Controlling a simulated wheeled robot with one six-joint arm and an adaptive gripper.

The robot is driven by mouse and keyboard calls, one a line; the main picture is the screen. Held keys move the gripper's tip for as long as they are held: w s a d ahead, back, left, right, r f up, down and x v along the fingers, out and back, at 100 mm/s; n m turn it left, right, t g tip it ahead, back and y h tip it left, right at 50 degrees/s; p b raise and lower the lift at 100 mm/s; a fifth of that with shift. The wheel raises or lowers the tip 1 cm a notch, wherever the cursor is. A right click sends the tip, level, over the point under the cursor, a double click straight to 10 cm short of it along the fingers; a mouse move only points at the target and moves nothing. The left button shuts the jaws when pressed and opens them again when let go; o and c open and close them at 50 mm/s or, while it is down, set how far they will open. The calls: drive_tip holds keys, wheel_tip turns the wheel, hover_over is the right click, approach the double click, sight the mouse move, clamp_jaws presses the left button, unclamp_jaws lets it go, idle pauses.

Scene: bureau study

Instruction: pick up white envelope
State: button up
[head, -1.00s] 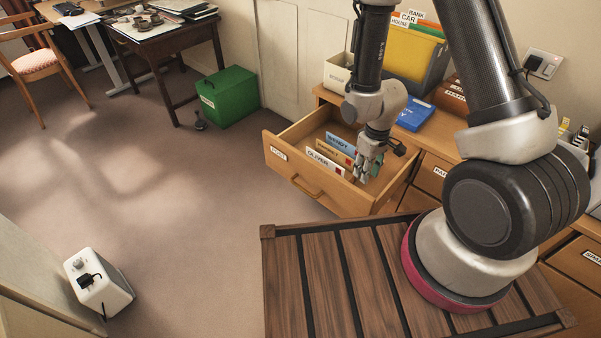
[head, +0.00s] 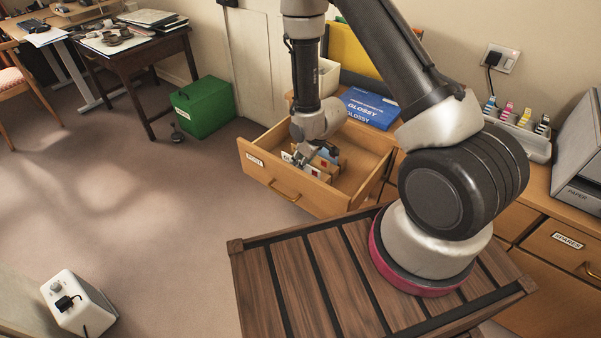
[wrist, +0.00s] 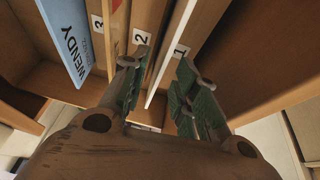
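A white envelope stands on edge in the open drawer (head: 290,201). In the wrist view the white envelope (wrist: 168,62) is a thin pale edge, with a "1" tag beside it. My gripper (wrist: 163,85) is open, its green-padded fingers on either side of that edge. I cannot tell whether either finger touches it. In the head view my gripper (head: 316,156) points down into the drawer and hides much of the envelopes.
The drawer walls lie close around. A blue "GLOSSY" pack (head: 370,107) lies on the cabinet top. A slatted wooden surface (head: 300,270) is in front.

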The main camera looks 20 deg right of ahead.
drive_tip(key=shift+x, duration=1.2)
drive_tip(key=shift+f, duration=0.2)
clamp_jaws()
